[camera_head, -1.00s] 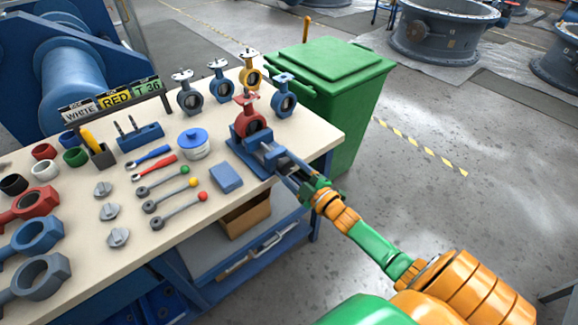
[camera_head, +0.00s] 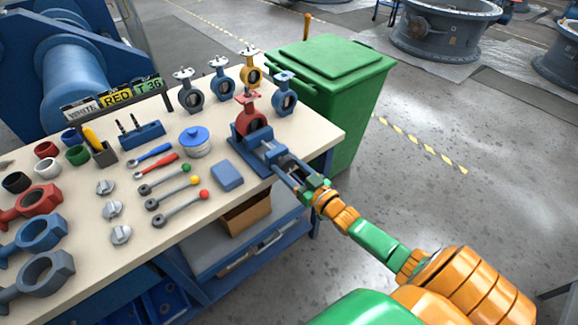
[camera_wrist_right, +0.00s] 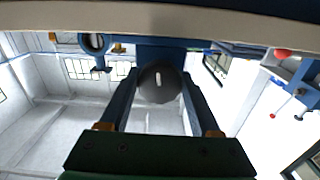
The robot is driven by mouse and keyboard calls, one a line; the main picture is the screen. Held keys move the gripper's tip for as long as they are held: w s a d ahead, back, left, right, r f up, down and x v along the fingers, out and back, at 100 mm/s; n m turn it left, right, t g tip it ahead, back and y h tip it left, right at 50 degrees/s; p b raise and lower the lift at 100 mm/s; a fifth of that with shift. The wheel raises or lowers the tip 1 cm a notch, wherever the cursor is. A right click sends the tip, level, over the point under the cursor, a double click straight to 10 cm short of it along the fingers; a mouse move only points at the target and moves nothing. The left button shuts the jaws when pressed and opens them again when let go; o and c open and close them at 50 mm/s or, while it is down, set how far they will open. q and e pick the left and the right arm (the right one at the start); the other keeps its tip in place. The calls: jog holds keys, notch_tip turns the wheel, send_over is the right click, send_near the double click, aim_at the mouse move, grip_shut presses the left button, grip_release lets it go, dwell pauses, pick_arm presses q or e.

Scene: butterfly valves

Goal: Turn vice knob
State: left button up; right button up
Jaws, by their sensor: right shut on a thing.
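A blue vice (camera_head: 262,147) sits at the right front edge of the bench and holds a red butterfly valve (camera_head: 250,118) upright. The vice knob (camera_wrist_right: 158,82), round and dark with a light slot-like mark, shows in the right wrist view between the two fingers. My right gripper (camera_head: 287,171) reaches the vice's front end from the lower right and is shut on the knob. It also shows in the wrist view (camera_wrist_right: 160,95), one finger on each side of the knob. The knob is too small to make out in the head view. My left gripper is out of view.
Several butterfly valves (camera_head: 219,85) stand behind the vice. A blue block (camera_head: 227,176) and several levers (camera_head: 178,200) lie left of it on the bench (camera_head: 80,262). A green bin (camera_head: 335,100) stands close behind the bench's right end.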

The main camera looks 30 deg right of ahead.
jog(key=m, duration=0.6)
jog(key=shift+m, duration=0.4)
dwell(0.4)
jog(key=o, duration=1.4)
jog(key=s, duration=0.7)
jog(key=shift+d+p, duration=0.2)
jog(key=shift+p, duration=0.1)
